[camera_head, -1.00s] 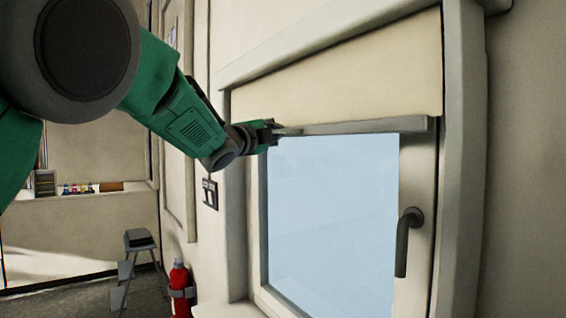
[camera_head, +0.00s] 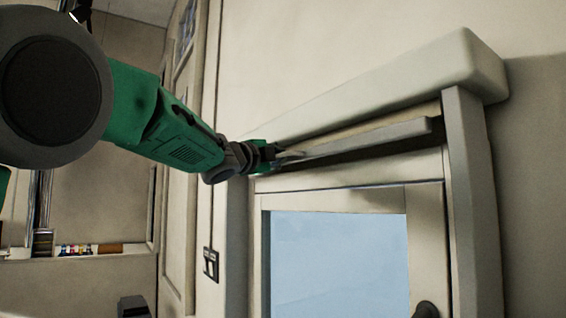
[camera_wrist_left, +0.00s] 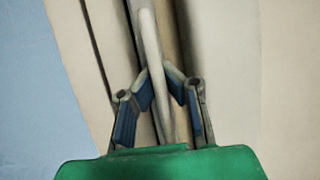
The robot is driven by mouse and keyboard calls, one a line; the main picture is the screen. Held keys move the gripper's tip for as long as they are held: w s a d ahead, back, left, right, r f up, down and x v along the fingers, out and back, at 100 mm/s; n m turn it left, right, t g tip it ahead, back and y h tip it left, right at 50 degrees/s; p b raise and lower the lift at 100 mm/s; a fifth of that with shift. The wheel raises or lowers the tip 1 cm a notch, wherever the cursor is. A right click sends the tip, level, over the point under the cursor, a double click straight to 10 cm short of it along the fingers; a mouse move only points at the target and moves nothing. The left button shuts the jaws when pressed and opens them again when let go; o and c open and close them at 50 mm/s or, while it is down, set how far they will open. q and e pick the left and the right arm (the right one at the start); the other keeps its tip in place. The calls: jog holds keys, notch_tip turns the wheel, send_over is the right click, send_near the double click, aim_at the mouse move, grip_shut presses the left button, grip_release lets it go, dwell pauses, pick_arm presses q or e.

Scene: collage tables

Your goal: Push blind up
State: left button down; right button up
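The blind's grey bottom bar (camera_head: 370,138) is high in the window frame, close under the casing, with only a thin strip of cream blind (camera_head: 405,113) showing above it. The bar is tilted in the head view, its right end higher. My left gripper (camera_head: 284,156) is at the bar's left end. In the left wrist view the bar (camera_wrist_left: 149,45) runs between the two blue-padded fingers (camera_wrist_left: 160,82), whose tips close on it from both sides. My right gripper is not in view.
The window pane (camera_head: 340,258) is uncovered below the bar, with a dark handle (camera_head: 426,310) at lower right. The thick casing (camera_head: 400,85) juts out just above the bar. A wall switch (camera_head: 210,264) and a shelf with small items (camera_head: 90,249) are at left.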

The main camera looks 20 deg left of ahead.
pick_arm(q)
jog(key=shift+s+a+r, duration=0.1)
jog(key=shift+a+r, duration=0.05)
jog(key=shift+r, duration=0.1)
jog(key=c, duration=1.6)
grip_release()
jog(key=shift+c, duration=0.2)
jog(key=shift+o, duration=0.2)
jog(key=shift+s+a, duration=0.15)
jog(key=shift+s, duration=0.05)
jog(key=shift+f, duration=0.1)
jog(key=shift+w, duration=0.1)
jog(key=shift+f, duration=0.1)
